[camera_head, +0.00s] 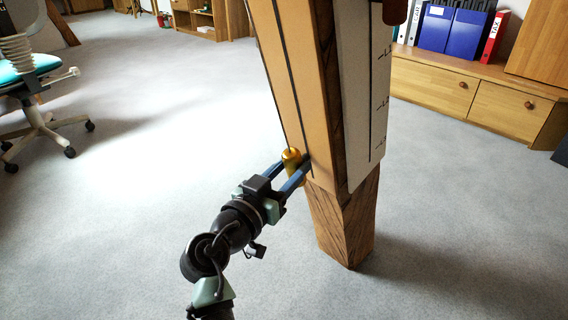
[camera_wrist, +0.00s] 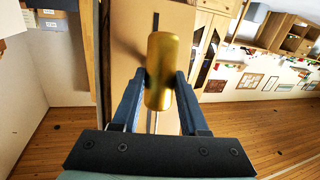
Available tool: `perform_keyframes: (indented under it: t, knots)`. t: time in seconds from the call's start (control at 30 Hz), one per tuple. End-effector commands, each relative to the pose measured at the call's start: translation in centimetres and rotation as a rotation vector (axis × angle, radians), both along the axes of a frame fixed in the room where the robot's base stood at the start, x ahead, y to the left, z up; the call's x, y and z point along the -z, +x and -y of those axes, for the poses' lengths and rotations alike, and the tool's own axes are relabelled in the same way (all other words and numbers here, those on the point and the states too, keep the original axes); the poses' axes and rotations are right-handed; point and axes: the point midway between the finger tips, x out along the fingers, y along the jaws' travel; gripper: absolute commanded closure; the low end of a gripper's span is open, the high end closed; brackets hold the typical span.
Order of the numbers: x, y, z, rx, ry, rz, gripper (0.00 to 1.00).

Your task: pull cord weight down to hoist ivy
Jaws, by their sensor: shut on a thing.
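The cord weight is a small golden cylinder (camera_head: 291,156) at the lower left edge of the timber brace's pale front panel. In the wrist view the golden weight (camera_wrist: 161,68) stands between the two blue fingers. My gripper (camera_head: 295,171) is shut on the weight, reaching in from the lower left; it also shows in the wrist view (camera_wrist: 160,98). A dark cord or slot line (camera_head: 284,90) runs up the panel (camera_head: 291,60) above the weight. The ivy cannot be made out in either view.
The wooden post (camera_head: 345,222) stands on grey carpet, with a white marked scale board (camera_head: 366,100) on its right side. An office chair (camera_head: 40,90) is at the left. A low wooden cabinet (camera_head: 470,95) with binders is at the back right.

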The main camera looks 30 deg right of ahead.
Motion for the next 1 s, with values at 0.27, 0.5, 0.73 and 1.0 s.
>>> perform_keyframes:
  t: [0.27, 0.5, 0.73, 1.0]
  knots:
    - [0.9, -0.2, 0.2, 0.003, 0.008, -0.011, 1.0]
    - [0.8, -0.1, 0.2, 0.003, 0.007, -0.009, 0.33]
    - [0.5, -0.1, 0.1, -0.001, 0.003, -0.004, 0.27]
    - [0.1, -0.8, -1.4, -0.005, 0.002, -0.003, 0.27]
